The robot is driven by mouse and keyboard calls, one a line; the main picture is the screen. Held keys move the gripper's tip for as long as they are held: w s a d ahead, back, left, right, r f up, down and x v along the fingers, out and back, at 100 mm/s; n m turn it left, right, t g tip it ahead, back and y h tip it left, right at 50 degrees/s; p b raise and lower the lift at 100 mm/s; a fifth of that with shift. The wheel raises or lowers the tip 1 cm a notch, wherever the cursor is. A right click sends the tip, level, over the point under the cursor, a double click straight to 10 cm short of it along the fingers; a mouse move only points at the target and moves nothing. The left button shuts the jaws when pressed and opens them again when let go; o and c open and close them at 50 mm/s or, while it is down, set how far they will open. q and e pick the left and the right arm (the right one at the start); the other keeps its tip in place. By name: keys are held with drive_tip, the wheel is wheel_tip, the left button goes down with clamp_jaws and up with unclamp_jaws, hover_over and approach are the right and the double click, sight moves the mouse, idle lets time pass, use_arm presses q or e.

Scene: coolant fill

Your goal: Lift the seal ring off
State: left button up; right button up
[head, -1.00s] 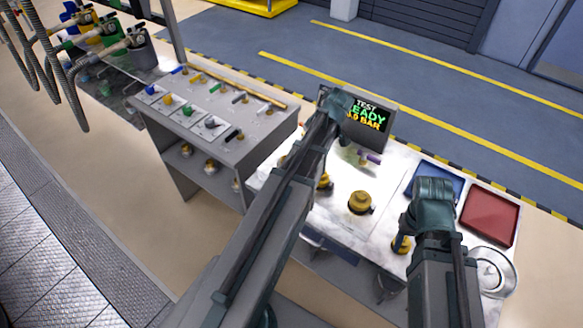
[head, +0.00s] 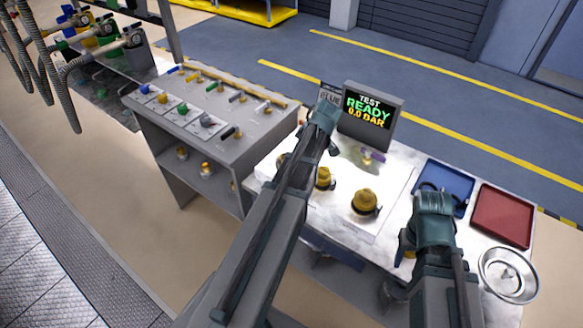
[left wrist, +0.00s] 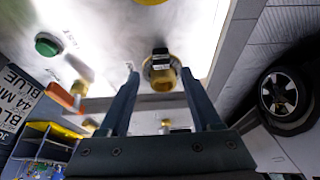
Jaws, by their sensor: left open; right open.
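My left gripper (head: 322,116) reaches over the white worktable, just left of the test display. In the left wrist view its two fingers (left wrist: 160,74) are apart, and nothing is held between them. A brass fitting (left wrist: 163,84) with a black part shows in the gap beyond the fingertips; I cannot tell the distance. In the head view brass fittings stand on the table, one in the middle (head: 325,178) and one farther right (head: 366,202). I cannot make out a seal ring for certain. My right gripper (head: 434,205) hangs over the table's right part, its fingertips unclear.
The test display (head: 368,112) reads READY, 0.0 BAR. A blue tray (head: 456,183), a red tray (head: 503,215) and a metal bowl (head: 508,275) are at the right. A grey bench (head: 190,100) with coloured valves stands left. A purple-handled part (head: 372,155) is below the display.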

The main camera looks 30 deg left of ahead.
use_arm(q)
drive_tip(key=b+x, duration=0.3)
drive_tip(key=x, duration=0.1)
drive_tip(key=shift+s+d+f, duration=0.1)
drive_tip(key=shift+d+f, duration=0.05)
drive_tip(key=shift+d, duration=0.1)
drive_tip(key=shift+c, duration=0.3)
clamp_jaws()
